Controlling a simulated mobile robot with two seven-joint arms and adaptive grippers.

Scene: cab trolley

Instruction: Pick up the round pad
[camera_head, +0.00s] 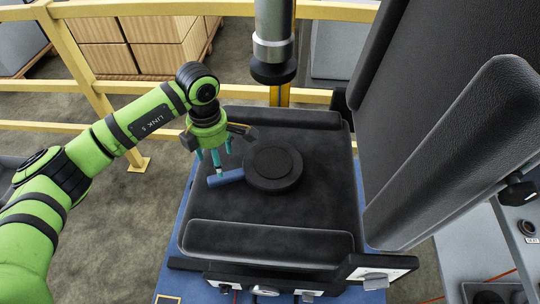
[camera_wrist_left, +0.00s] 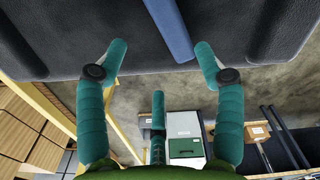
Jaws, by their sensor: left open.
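The round pad (camera_head: 273,164) is a black disc with a smaller raised disc on top. It lies on the black seat cushion (camera_head: 320,205). A blue handle (camera_head: 225,178) sticks out from its left side. My left gripper (camera_head: 215,160) is above the seat, just left of the disc and near the handle's outer end. Its teal fingers are spread and hold nothing. The disc itself is outside that view. My right gripper is not in view.
A tall black backrest (camera_head: 440,165) rises right of the seat. A silver cylinder with a black end (camera_head: 273,45) stands behind the seat. Padded bolsters (camera_head: 268,241) edge the seat front and back. Yellow rails (camera_head: 40,125) and wooden boxes (camera_head: 130,45) are at the back left.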

